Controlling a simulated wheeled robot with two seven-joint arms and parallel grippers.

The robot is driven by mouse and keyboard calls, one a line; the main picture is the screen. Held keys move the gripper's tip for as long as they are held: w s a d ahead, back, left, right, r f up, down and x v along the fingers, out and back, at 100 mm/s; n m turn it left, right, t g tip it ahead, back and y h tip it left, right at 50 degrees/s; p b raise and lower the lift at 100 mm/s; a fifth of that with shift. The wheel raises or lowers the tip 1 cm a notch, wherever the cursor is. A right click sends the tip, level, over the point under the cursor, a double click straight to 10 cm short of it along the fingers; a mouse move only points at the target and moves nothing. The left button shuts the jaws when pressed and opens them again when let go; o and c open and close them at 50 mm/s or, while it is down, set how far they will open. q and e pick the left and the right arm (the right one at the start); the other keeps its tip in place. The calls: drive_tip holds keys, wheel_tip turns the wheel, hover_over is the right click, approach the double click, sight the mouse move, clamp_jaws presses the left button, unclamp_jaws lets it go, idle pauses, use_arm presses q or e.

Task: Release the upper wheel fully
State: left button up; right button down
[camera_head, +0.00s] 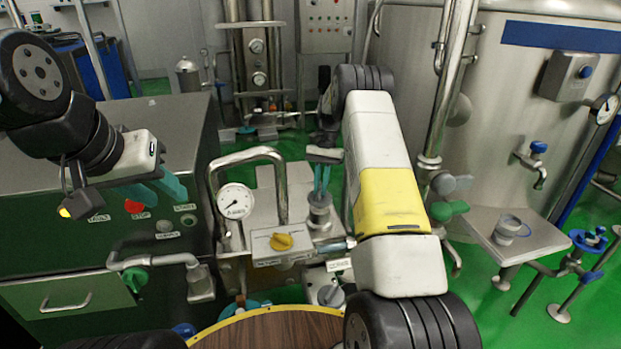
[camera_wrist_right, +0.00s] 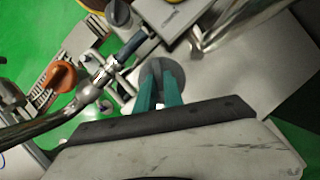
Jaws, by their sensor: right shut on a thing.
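My right gripper (camera_head: 319,192) points down at the middle of the machine, its teal fingers shut on a grey round piece (camera_head: 319,204) on top of a short metal post. In the right wrist view the fingertips (camera_wrist_right: 161,88) close over this grey round piece (camera_wrist_right: 157,68), and the fingers hide part of it. I cannot tell from its shape whether it is the upper wheel. My left gripper (camera_head: 172,197) is empty, its teal fingers apart above the front of the steel cabinet.
A pressure gauge (camera_head: 236,202) and bent steel pipe stand left of the post. A yellow knob (camera_head: 281,241) and a grey knob (camera_head: 330,293) sit in front. A green handle (camera_head: 135,278) is on the cabinet. A metal cup (camera_head: 507,230) stands on a side shelf.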

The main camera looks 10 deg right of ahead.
drive_tip(key=n+h, duration=0.1)
drive_tip(key=n, duration=0.2)
drive_tip(key=n+h, duration=0.1)
drive_tip(key=n, duration=0.2)
drive_tip(key=shift+a, duration=0.1)
idle(0.5)
drive_tip(key=c, duration=1.5)
unclamp_jaws()
drive_tip(key=shift+o, duration=0.2)
drive_tip(key=v, duration=0.7)
drive_tip(key=shift+w+a, duration=0.2)
drive_tip(key=shift+w, duration=0.05)
drive_tip(key=shift+w+r, duration=0.1)
drive_tip(key=shift+r, duration=0.2)
